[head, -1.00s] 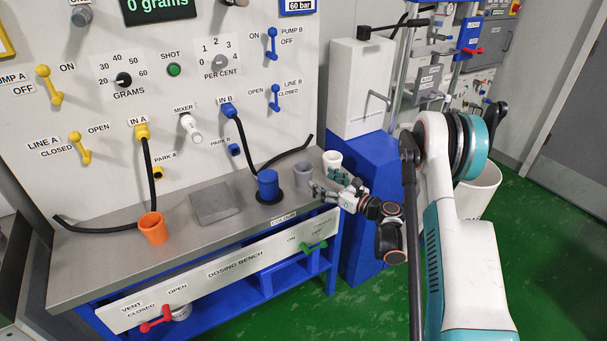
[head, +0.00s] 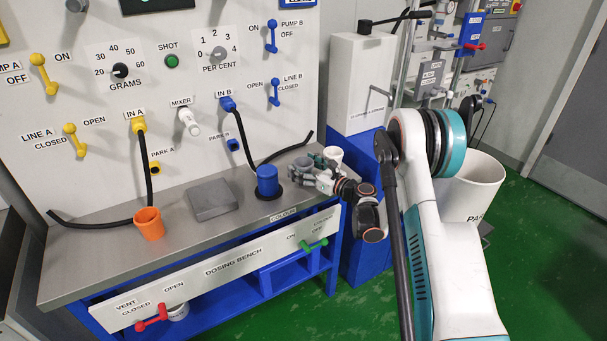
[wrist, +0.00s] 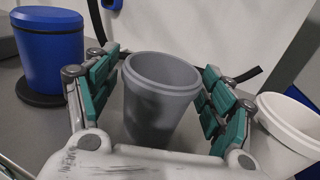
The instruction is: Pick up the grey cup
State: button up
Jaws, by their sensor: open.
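The grey cup (wrist: 162,95) stands upright on the bench in the wrist view, between the green-padded fingers of my gripper (wrist: 160,95). The fingers are spread, one on each side of the cup; a narrow gap shows on the left, and contact on the right cannot be told. In the head view my gripper (head: 303,172) is at the right end of the bench, and the grey cup (head: 304,162) is partly hidden by it.
A white cup (head: 333,156) is close on the right. A grey block (head: 212,199) and an orange cup (head: 149,224) stand further left on the steel bench (head: 95,262).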

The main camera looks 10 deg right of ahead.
jog(key=c, duration=1.1)
